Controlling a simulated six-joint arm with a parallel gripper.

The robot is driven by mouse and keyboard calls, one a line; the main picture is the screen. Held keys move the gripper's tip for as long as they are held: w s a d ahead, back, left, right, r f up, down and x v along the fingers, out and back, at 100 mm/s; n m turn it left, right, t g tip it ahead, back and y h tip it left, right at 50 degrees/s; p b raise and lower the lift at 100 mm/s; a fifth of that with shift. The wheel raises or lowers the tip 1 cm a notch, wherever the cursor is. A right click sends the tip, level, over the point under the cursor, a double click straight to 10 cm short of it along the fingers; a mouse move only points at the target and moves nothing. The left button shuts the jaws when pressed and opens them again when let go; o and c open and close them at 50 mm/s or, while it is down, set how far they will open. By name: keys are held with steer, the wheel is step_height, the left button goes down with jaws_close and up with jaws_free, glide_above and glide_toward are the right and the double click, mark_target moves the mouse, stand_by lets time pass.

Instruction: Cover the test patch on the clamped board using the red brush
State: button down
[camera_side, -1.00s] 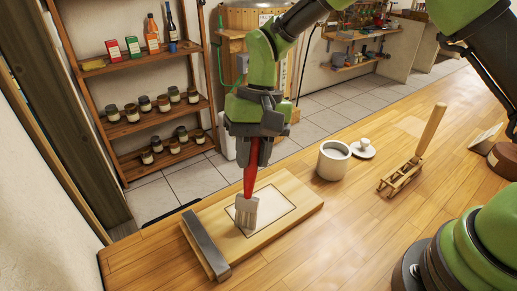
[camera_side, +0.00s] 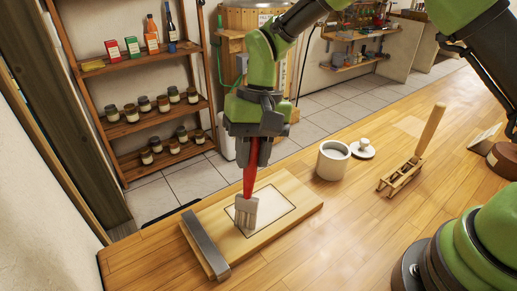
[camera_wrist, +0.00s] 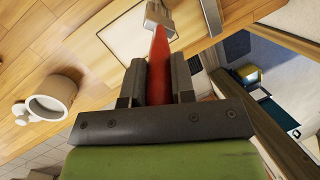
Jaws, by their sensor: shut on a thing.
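My gripper (camera_side: 253,160) is shut on the red handle of the brush (camera_side: 248,185), which hangs nearly upright with its pale bristles down. The bristles are over the left part of the test patch (camera_side: 270,205), a pale area with a dark outline, and appear to touch it. The patch is on a wooden board (camera_side: 301,196) with a grey clamp bar (camera_side: 205,245) across its left end. In the wrist view, the red handle (camera_wrist: 160,62) runs between both fingers of my gripper (camera_wrist: 160,75). I cannot tell whether the patch has a coating.
A white pot (camera_side: 332,161) stands open behind the board, with its lid (camera_side: 363,149) beside it. A wooden rack (camera_side: 401,176) with a second wooden handle (camera_side: 431,130) is to the right. The front middle of the table is clear.

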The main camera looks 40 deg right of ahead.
steer(key=shift+d, duration=0.6)
